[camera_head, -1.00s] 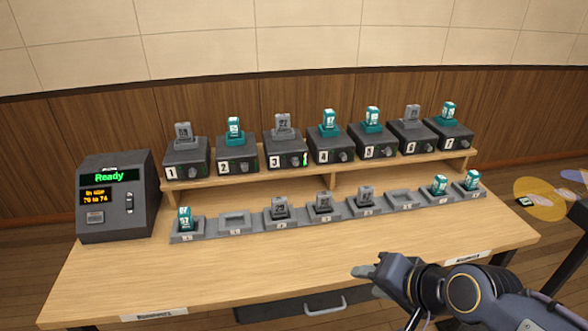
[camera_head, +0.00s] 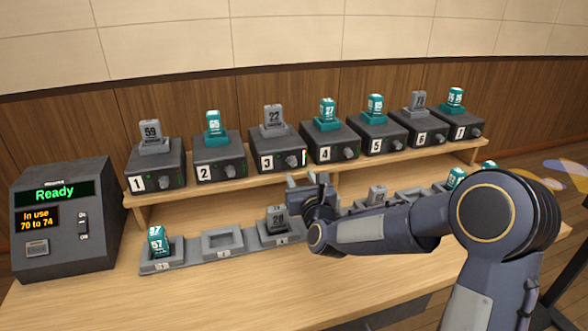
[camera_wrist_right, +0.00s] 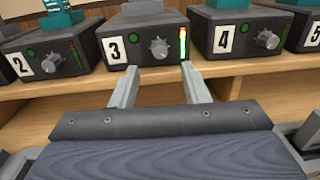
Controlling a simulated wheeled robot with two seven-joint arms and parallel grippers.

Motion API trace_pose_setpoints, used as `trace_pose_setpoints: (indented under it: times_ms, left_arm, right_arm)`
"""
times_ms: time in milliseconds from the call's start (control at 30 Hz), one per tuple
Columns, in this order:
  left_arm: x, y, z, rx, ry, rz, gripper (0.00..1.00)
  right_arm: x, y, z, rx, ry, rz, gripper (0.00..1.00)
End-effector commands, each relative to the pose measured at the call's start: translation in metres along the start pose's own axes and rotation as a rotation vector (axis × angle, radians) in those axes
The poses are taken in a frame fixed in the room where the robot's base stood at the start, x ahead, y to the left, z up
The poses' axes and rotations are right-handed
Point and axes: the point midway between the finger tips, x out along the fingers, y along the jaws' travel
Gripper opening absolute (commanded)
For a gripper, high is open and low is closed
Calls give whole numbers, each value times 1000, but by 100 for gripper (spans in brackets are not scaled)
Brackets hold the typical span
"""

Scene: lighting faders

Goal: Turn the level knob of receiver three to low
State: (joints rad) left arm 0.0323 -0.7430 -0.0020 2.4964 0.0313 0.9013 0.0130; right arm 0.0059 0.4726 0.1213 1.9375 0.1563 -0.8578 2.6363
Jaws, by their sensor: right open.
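Receiver three (camera_head: 272,147) is a dark box with a white "3" label on the raised shelf, with a grey tag marked 22 on top. The knob also shows in the head view (camera_head: 290,161). My right gripper (camera_head: 307,181) is open and empty, just in front of and below receiver three. In the right wrist view its two fingers (camera_wrist_right: 159,80) point toward the receiver, on either side of the knob, not touching it.
Receivers two (camera_head: 218,160) and four (camera_head: 327,141) stand close on each side. Below the shelf (camera_head: 200,188) is a row of numbered docks, some holding tags. A console (camera_head: 62,220) reading "Ready" stands at left. The front left of the table is clear.

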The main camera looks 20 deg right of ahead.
Motion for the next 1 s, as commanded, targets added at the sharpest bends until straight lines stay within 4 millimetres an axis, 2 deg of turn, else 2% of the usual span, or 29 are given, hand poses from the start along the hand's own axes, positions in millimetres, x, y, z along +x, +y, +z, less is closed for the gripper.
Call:
trace_pose_setpoints:
  times_ms: [100, 300, 467, 700, 1000]
  left_arm:
    - [-4, 2, -2, 0, 0, 0, 36]
    - [-7, 3, -3, 0, 0, 0, 36]
    - [-7, 3, -4, 0, 0, 0, 36]
    - [-7, 3, -4, 0, 0, 0, 36]
    - [-7, 3, -4, 0, 0, 0, 36]
  right_arm:
    - [21, 1, 1, -1, 2, 1, 42]
    - [47, 0, 0, -3, 2, 1, 42]
    - [55, 0, 0, -3, 2, 2, 42]
    - [55, 0, 0, -3, 2, 2, 40]
    - [55, 0, 0, -3, 2, 2, 1]
